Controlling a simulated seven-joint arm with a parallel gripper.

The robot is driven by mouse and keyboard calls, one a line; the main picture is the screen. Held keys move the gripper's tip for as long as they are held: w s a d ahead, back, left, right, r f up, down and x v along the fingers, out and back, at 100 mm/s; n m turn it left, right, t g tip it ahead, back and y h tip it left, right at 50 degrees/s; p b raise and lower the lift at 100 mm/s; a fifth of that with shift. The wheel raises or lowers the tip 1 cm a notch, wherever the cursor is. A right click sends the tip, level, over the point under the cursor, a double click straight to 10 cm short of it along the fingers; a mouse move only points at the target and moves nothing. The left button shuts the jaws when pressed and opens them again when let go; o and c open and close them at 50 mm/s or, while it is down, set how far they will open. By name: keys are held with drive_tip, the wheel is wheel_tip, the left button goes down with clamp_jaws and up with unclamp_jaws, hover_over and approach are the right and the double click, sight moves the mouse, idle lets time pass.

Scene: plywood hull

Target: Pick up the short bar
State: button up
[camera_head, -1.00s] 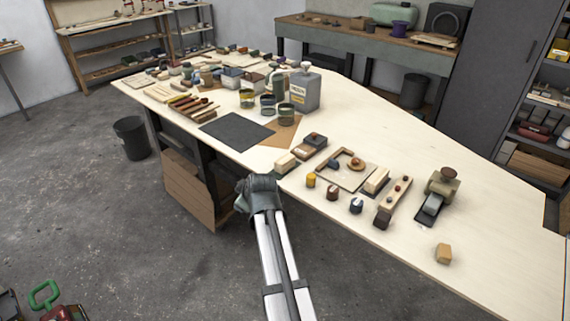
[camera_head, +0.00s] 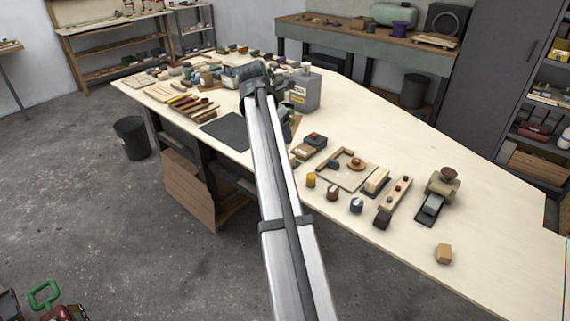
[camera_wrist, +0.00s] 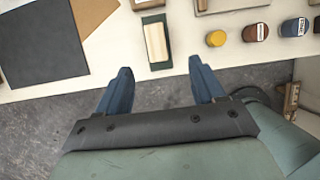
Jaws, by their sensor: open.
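A short pale wooden bar (camera_wrist: 156,42) lies on a dark green base near the table's front edge in the wrist view. It is upright in the picture, between the lines of my two fingers and beyond their tips. My gripper (camera_wrist: 160,68) is open and empty, with its blue fingers apart and not touching the bar. In the head view my arm covers the spot by the table edge where the bar was seen. I cannot make out my fingers there. A similar pale bar (camera_head: 376,179) lies farther right on the table.
A yellow cylinder (camera_wrist: 216,38), a dark red one (camera_wrist: 255,32) and a blue one (camera_wrist: 294,27) stand right of the bar. A dark mat (camera_wrist: 40,40) lies to its left. The right rear tabletop is clear.

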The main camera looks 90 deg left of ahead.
drive_tip(key=x, duration=0.8)
drive_tip(key=shift+f, duration=0.2)
drive_tip(key=shift+s+x, duration=0.25)
drive_tip(key=shift+x, duration=1.1)
drive_tip(key=shift+s+x, duration=0.2)
drive_tip(key=shift+x, duration=1.1)
drive_tip(key=shift+a, duration=0.1)
drive_tip(key=c, duration=1.1)
drive_tip(key=shift+o, duration=0.2)
